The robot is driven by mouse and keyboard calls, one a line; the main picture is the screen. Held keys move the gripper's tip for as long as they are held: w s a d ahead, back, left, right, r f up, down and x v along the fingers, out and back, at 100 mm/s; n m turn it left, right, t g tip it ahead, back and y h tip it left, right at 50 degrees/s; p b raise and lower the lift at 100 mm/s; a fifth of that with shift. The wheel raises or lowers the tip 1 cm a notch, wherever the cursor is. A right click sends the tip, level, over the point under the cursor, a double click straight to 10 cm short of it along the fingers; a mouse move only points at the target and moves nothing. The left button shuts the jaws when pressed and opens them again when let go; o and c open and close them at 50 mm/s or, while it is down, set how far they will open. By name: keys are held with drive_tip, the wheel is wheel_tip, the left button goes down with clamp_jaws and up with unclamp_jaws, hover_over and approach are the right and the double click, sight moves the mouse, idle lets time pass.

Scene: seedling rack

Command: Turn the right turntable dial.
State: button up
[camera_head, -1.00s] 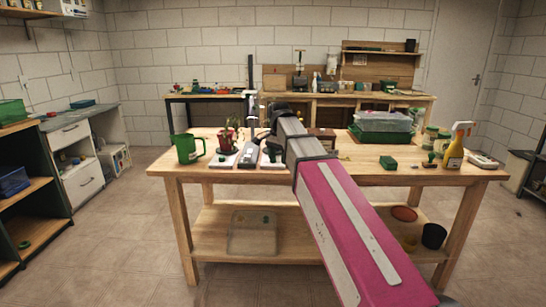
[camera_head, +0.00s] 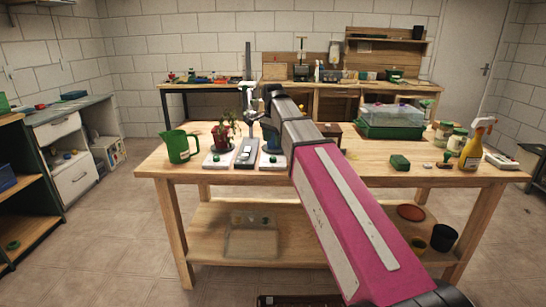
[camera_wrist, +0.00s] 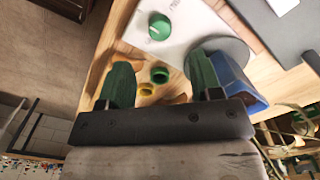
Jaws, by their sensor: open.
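The right turntable has a white base (camera_head: 270,164) with a green dial (camera_head: 273,159) on its near edge and a blue pot (camera_head: 271,140) on it, partly hidden by my arm. In the wrist view, the green dial (camera_wrist: 160,27) with a white pointer mark sits on the white base, next to the grey disc (camera_wrist: 228,48) and blue pot (camera_wrist: 236,82). My gripper (camera_wrist: 160,80) is open, its green fingers apart with nothing held between them. The dial lies beyond the fingertips, not touched. The left turntable's dial (camera_head: 216,157) shows beside its potted plant (camera_head: 223,139).
A grey device (camera_head: 247,154) stands between the turntables. A green jug (camera_head: 180,146) is at left. A green tray with a clear lid (camera_head: 391,121), jars and a spray bottle (camera_head: 475,146) are at right. The wooden table's (camera_head: 350,165) middle front is mostly clear.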

sight(273, 157)
wheel_tip(273, 157, down, 8)
drive_tip(key=shift+r, duration=0.15)
idle(0.4)
drive_tip(key=c, duration=0.9)
